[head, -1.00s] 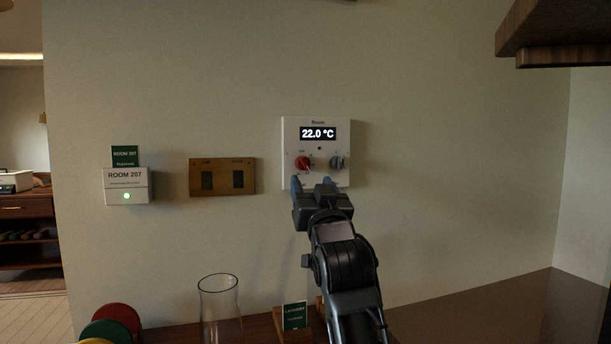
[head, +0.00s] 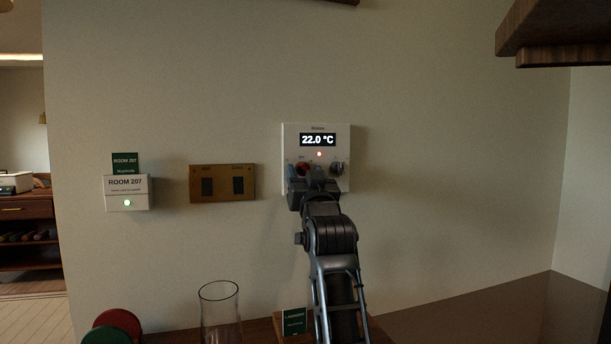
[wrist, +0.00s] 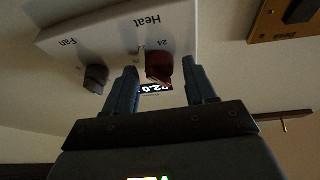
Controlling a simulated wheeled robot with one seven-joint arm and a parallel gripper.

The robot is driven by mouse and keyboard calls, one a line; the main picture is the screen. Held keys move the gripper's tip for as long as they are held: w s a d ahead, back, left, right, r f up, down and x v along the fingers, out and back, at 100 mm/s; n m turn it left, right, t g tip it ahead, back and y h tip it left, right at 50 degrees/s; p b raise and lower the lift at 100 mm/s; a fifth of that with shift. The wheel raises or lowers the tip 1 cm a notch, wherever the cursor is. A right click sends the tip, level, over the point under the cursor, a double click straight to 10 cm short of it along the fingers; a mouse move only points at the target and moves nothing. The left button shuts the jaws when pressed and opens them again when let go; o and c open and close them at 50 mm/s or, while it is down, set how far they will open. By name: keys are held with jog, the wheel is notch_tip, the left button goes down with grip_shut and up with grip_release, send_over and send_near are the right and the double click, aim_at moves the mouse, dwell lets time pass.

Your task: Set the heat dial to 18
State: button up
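The white thermostat panel (head: 341,185) is on the wall, and its display (head: 318,140) reads 22.0 °C. The red heat dial (head: 302,168) is partly hidden by my gripper (head: 304,172) in the head view. In the wrist view the red heat dial (wrist: 158,68) stands between the two fingers of my gripper (wrist: 162,75), with a gap showing on both sides. The gripper is open. The wrist view is upside down, with "Heat" and "24" legible near the dial. The dial's exact setting is not readable.
The grey fan knob (head: 337,168) is close to the right of the heat dial; it also shows in the wrist view (wrist: 95,78). A glass (head: 220,315) stands below.

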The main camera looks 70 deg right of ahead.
jog(key=c, duration=0.9)
jog(key=shift+s+r+n+p, duration=0.1)
jog(key=shift+n+p, duration=0.3)
jog(key=shift+p, duration=0.1)
jog(key=n+t+y+b, duration=0.1)
jog(key=n+y+b, duration=0.1)
jog(key=n, duration=0.6)
jog(key=n+t+y+b, duration=0.1)
jog(key=n+y, duration=0.3)
jog(key=n, duration=0.4)
jog(key=n+t+y+b, duration=0.1)
jog(key=n+y, duration=0.3)
jog(key=n, duration=0.4)
jog(key=shift+s+d+r+n+t+b, duration=0.3)
jog(key=shift+s+d+n+b, duration=0.1)
jog(key=shift+b, duration=0.45)
jog(key=shift+w, duration=0.1)
